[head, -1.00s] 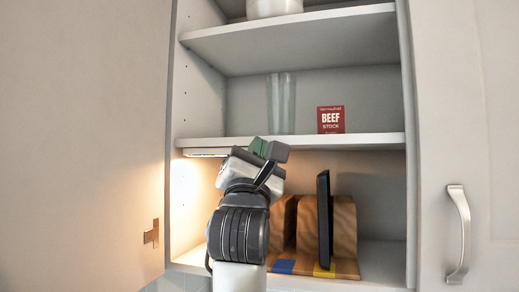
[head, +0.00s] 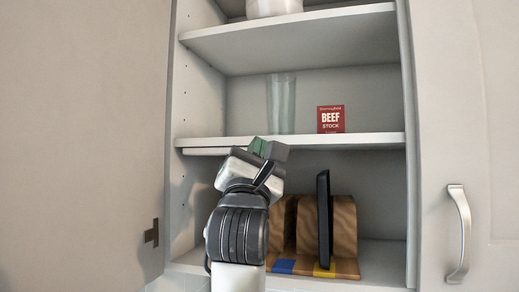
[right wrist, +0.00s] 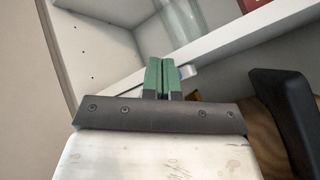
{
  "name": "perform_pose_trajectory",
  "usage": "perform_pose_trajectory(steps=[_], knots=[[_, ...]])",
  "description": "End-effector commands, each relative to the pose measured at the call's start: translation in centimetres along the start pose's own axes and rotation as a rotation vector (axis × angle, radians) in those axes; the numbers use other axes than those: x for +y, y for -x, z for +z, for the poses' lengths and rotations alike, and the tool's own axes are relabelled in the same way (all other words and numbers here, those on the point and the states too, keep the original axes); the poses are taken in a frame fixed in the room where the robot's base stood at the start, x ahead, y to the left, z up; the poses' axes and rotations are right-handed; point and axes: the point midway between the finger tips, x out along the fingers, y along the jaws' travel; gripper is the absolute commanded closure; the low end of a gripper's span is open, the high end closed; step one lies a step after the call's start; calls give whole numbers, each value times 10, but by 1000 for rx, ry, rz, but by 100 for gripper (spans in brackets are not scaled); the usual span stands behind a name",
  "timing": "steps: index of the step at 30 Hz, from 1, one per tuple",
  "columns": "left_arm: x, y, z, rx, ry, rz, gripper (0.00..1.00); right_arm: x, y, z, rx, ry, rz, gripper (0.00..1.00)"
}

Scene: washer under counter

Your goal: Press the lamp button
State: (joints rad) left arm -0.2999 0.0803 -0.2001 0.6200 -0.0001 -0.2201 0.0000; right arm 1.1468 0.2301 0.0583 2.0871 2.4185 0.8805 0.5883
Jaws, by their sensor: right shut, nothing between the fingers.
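The lamp (head: 205,151) is a thin white strip under the middle shelf, at its left, and it is dark. In the right wrist view, the white end of the lamp (right wrist: 189,71) shows just behind my fingertips, with a small bluish patch beside them; I cannot tell whether that is the button. My right gripper (head: 266,148) is shut and empty, its green finger pads (right wrist: 163,67) together, raised to the underside of the shelf at the lamp's right end. Whether the tips touch the button is hidden. My left gripper is not in view.
The middle shelf (head: 365,139) holds a clear glass (head: 281,104) and a red beef stock box (head: 331,119). Below, a wooden stand (head: 343,226) holds a black upright panel (head: 324,220) close to the right of my arm. An open door (head: 80,130) bounds the left.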

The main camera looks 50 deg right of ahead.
Motion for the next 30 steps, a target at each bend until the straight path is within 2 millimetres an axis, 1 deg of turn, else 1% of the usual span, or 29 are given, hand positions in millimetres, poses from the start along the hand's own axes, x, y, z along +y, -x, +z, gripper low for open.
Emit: perform_pose_trajectory(steps=[3, 14, 30], knots=[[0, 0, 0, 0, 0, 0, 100, 2, 4, 3, 0, -1, 0, 100], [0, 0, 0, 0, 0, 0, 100, 6, 7, 5, -1, -3, 2, 100], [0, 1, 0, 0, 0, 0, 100, 31, 43, 32, -1, -3, 1, 100]])
